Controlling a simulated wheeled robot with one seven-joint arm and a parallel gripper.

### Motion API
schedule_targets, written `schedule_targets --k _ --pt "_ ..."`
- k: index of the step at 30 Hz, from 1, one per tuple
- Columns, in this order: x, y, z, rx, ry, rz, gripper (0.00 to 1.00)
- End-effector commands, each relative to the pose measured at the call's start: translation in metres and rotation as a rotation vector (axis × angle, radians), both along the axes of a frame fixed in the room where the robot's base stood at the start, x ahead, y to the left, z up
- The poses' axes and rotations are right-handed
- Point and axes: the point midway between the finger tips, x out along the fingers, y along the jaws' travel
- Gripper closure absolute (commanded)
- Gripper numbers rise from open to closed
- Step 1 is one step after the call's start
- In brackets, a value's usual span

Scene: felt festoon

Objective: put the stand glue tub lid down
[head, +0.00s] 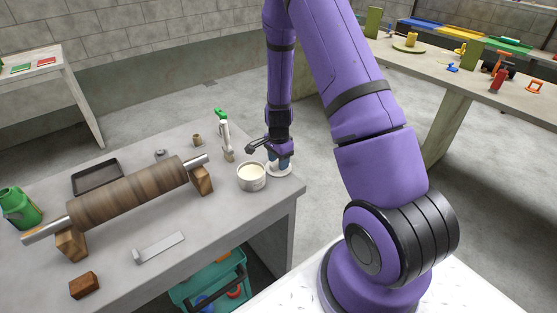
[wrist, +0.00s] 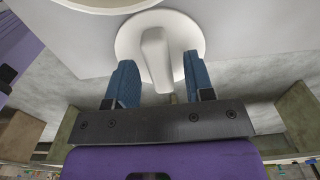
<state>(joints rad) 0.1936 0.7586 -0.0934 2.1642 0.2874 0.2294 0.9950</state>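The white glue tub lid (head: 279,172) lies flat on the grey table near its right edge, just right of the glue tub. In the wrist view the lid (wrist: 187,28) is a round white disc with a raised grip bar (wrist: 155,55). My gripper (head: 279,163) is down over the lid. In the wrist view the blue fingers of my gripper (wrist: 158,66) stand either side of the bar, with a small gap on each side. The glue tub (head: 251,184) is open and shows cream contents; its rim (wrist: 118,9) is at the wrist view's top.
A brush-like tool with a green top (head: 222,125) stands behind the tub. A wooden roller (head: 128,194) on blocks, a dark tray (head: 97,176), a green bottle (head: 18,207) and a metal strip (head: 158,247) occupy the table's left. The table front near the tub is clear.

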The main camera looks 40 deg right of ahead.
Motion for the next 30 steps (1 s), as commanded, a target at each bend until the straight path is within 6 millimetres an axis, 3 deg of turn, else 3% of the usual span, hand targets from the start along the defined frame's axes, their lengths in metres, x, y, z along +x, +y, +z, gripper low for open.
schedule_targets --k 11,30 --pt "0.0 0.0 0.007 -0.001 -0.002 0.001 0.52" --pt "0.001 0.001 0.11 -0.001 -0.002 0.001 0.52"
